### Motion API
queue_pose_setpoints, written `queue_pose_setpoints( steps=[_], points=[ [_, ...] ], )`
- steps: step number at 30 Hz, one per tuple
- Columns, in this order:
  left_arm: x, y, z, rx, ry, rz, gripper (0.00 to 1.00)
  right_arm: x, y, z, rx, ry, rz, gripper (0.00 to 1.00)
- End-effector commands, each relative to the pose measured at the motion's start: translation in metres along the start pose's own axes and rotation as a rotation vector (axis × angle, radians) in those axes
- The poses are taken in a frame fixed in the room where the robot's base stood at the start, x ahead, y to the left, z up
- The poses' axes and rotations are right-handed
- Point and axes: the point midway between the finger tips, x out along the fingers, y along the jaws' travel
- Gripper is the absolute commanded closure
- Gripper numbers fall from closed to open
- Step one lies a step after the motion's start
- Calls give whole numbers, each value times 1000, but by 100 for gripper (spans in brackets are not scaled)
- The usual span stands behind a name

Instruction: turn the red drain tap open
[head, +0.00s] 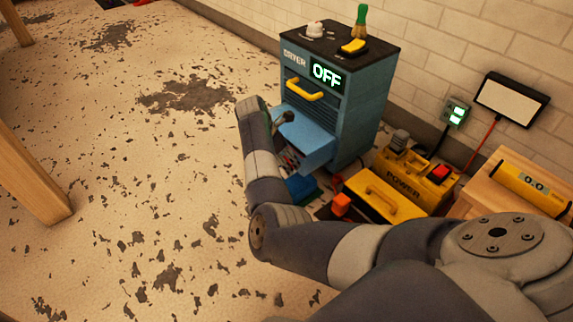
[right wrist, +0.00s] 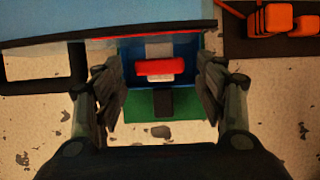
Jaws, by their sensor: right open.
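The red drain tap (right wrist: 160,68) shows in the right wrist view as a short red bar lying crosswise in the picture, with pale grey parts above and below it and a dark blue surround. My right gripper (right wrist: 160,88) is open, with one finger to the left of the tap and one to the right. A gap shows between the tap and each finger. In the head view my right arm reaches to the lower front of the blue dryer (head: 356,117). The fingers and the tap cannot be made out there. My left gripper is not in view.
The dryer's blue front flap (head: 306,137) sticks out close to my right wrist. A blue tray (head: 300,188) is on the floor. A yellow power unit (head: 404,178), a yellow toolbox (head: 378,196) and a wooden crate (head: 478,192) crowd the right. Floor at left is open.

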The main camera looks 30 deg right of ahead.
Motion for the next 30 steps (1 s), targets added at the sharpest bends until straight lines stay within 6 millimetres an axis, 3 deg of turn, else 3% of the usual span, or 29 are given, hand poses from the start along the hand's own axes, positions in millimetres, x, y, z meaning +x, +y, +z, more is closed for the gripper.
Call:
queue_pose_setpoints(
  steps=[3,14,20,26,30],
  points=[
    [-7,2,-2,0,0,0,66,8,0,-2,0,-1,-1,35],
    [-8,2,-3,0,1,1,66,9,0,-3,0,-1,0,35],
    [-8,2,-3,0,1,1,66,9,0,-3,0,-1,0,78],
    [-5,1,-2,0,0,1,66,8,0,-3,-6,1,2,79],
    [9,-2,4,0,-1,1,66,4,0,-3,-57,4,24,79]
  ],
)
